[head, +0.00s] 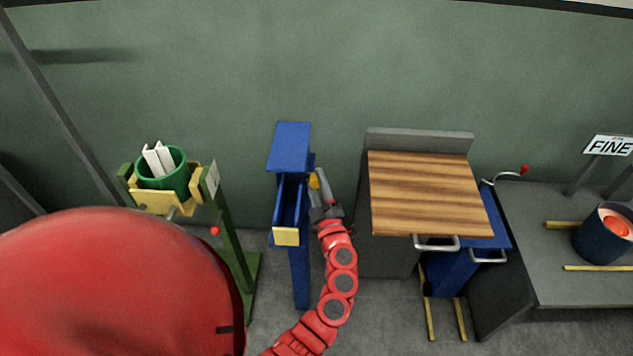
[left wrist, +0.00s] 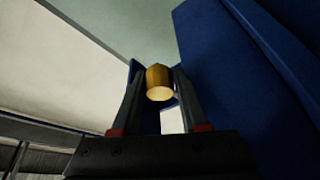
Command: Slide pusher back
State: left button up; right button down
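A blue stand (head: 301,275) holds a narrow blue channel (head: 279,205) with a flat blue top at its back end and a pale yellow block at its front end. A small yellow knob (head: 314,181), apparently the pusher's handle, is at the channel's right side. My left gripper (head: 320,183) is at this knob, beside the channel. In the left wrist view the brass-yellow knob (left wrist: 158,82) lies between the tips of my left gripper (left wrist: 160,75). I cannot tell whether the fingers press on it. The pusher's body is hidden. My right gripper is not in view.
Left is a green stand with a green bucket (head: 178,175) holding white pieces. Right, close by my arm, is a wood-topped cabinet (head: 425,190). Farther right is a grey bench (head: 560,280) with a dark pot (head: 595,240) and a FINE sign (head: 609,146). A green wall stands behind.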

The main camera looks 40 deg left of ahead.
pick_arm(q)
grip_shut()
dwell(1.2)
